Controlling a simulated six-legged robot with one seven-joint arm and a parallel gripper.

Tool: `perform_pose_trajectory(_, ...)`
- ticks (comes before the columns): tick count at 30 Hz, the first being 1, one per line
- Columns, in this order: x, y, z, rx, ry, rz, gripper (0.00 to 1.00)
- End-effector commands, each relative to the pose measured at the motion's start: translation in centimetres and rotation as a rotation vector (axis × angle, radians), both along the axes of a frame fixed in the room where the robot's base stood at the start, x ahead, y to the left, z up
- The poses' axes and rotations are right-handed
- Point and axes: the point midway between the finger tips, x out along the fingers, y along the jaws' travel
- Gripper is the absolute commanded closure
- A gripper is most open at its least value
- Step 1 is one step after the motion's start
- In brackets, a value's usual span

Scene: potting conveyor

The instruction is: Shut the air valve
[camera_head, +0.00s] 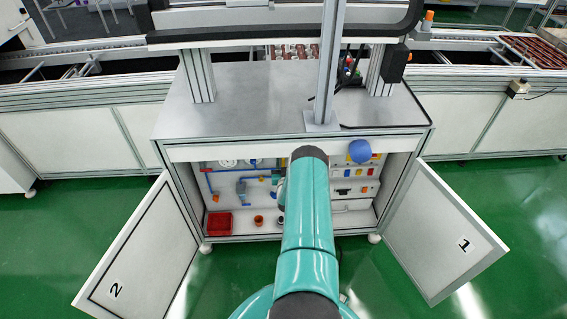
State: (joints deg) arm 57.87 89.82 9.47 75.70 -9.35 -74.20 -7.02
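The open cabinet (187,198) under the grey worktop has a back panel with fittings. Blue pipework (210,184) runs down its left part, with a grey-blue fitting (241,187) beside it. Which of these small parts is the air valve, and how its handle is turned, I cannot tell. My teal arm stands in front of the middle of the cabinet and covers part of the panel. My gripper is hidden behind the arm, so its fingers and their distance from the pipework do not show.
Door 2 (140,250) swings open at left, door 1 (445,235) at right. A red bin (219,223) and small cups (258,220) stand on the cabinet floor. A blue rounded object (360,151) shows at the top right edge.

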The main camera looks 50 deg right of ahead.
Motion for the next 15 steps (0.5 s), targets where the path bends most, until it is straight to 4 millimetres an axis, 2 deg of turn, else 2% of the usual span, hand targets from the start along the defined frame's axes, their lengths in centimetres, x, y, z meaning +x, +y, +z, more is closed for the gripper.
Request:
perform_pose_trajectory(11, 0.61, -0.63, 0.02, 0.000, 0.000, 0.000, 0.65)
perform_pose_trajectory(15, 0.60, -0.62, 0.03, 0.000, 0.000, 0.000, 0.92)
